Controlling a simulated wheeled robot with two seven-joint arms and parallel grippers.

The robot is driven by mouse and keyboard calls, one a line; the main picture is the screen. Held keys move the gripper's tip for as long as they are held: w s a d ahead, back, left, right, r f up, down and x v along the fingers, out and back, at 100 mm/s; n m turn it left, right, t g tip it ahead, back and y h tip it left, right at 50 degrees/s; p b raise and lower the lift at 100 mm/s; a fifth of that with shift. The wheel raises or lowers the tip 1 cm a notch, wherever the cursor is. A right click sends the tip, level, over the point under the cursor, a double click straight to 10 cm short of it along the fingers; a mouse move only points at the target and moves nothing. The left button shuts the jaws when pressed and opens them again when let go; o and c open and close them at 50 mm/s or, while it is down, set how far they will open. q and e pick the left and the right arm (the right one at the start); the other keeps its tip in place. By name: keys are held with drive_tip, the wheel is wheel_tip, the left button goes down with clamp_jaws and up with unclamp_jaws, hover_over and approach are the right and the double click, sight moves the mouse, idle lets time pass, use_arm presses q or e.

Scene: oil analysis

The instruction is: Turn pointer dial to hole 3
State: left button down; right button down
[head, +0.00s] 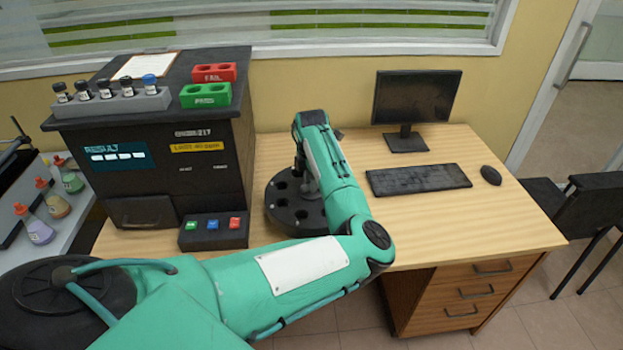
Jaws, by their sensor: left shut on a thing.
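A round black disc with several holes (287,217) lies on the wooden desk, just right of the dark analysis machine. My left arm reaches over it from the lower left. My left gripper (302,180) is above the middle of the disc, pointing down, shut on the pointer dial there. The arm and gripper cover the dial and the right part of the disc, so I cannot tell which hole the pointer faces, and no hole numbers are readable. My right gripper is not in view.
A button box (213,232) stands left of the disc. A keyboard (418,179), monitor (417,97) and mouse (491,175) are to the right.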

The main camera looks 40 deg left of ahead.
use_arm(q)
drive_tip(key=m+p, duration=0.1)
drive_tip(key=p, duration=0.1)
drive_tip(key=m+p, duration=0.2)
drive_tip(key=shift+r, duration=0.35)
drive_tip(key=shift+m+p, duration=0.8)
drive_tip(key=shift+p, duration=0.35)
drive_tip(key=shift+f+m+p, duration=0.25)
drive_tip(key=shift+m+p, duration=1.4)
drive_tip(key=shift+m, duration=0.05)
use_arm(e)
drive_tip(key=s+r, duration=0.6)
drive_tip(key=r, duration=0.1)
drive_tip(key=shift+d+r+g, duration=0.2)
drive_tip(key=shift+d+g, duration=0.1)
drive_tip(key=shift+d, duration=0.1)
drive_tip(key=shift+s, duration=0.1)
use_arm(q)
drive_tip(key=c, duration=1.3)
unclamp_jaws()
wheel_tip(320, 180, up, 14)
drive_tip(key=shift+f+b, duration=0.1)
drive_tip(key=shift+b, duration=1.1)
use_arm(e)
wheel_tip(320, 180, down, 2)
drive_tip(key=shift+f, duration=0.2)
